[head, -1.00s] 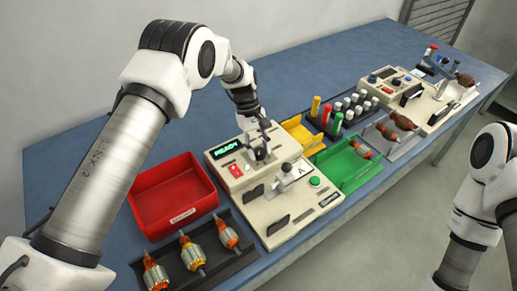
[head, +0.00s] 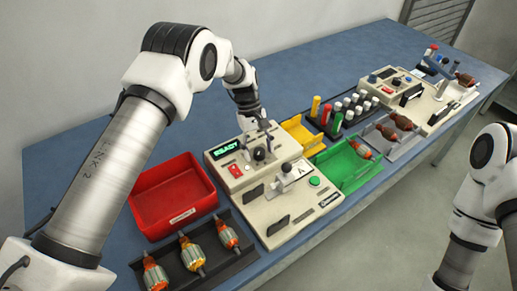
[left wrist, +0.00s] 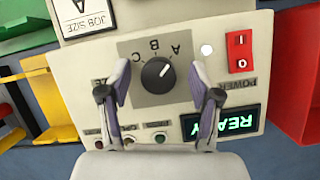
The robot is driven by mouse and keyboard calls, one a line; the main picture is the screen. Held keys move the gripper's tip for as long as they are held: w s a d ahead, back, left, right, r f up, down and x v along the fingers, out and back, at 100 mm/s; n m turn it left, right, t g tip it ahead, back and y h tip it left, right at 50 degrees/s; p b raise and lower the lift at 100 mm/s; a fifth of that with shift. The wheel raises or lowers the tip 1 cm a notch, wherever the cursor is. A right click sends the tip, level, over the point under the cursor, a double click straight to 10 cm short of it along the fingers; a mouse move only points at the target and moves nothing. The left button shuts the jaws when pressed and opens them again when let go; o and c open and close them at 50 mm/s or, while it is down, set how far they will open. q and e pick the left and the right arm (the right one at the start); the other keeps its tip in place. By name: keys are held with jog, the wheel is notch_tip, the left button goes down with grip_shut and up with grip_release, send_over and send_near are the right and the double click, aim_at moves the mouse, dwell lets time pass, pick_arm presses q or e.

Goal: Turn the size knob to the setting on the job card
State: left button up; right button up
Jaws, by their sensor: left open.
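The size knob (left wrist: 157,74) is a round black knob on a grey plate lettered A, B and C. Its white mark points to the upper right in the left wrist view, near the A side. It also shows in the head view (head: 260,154). The job card (left wrist: 80,16), marked JOB SIZE, is partly cut off in the left wrist view; in the head view the card (head: 302,169) shows an A. My left gripper (left wrist: 159,67) is open, with one finger on each side of the knob and visible gaps between. My right gripper is out of view.
The machine's display (head: 226,148) reads READY. A red power switch (left wrist: 240,52) lies beside the knob plate. A red bin (head: 172,195), a tray of armatures (head: 192,252), a yellow bin (head: 303,135) and a green bin (head: 345,165) surround the machine. The blue table's back is clear.

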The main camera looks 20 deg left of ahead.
pick_arm(q)
jog(key=v, duration=1.2)
